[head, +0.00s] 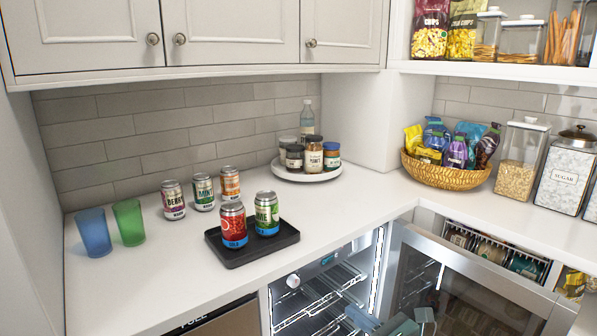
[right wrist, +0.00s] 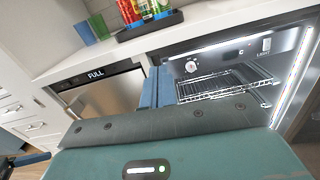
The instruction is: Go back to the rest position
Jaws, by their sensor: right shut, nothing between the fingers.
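My right gripper (head: 360,318) is at the bottom edge of the head view, in front of the open small fridge (head: 318,295). In the right wrist view its blue fingers (right wrist: 155,88) are together with nothing between them. The fridge has wire shelves (right wrist: 222,84) and a lit interior, and I see nothing on the shelves. Its glass door (head: 455,290) stands swung open to the right. A black tray (head: 254,252) on the counter holds a red can (head: 233,226) and a green can (head: 267,214), both upright.
Three more cans (head: 203,192) stand behind the tray. Blue (head: 94,232) and green (head: 129,222) cups stand at left. A round tray of jars (head: 306,173) and a snack basket (head: 446,175) stand farther back. The open door takes up room at lower right.

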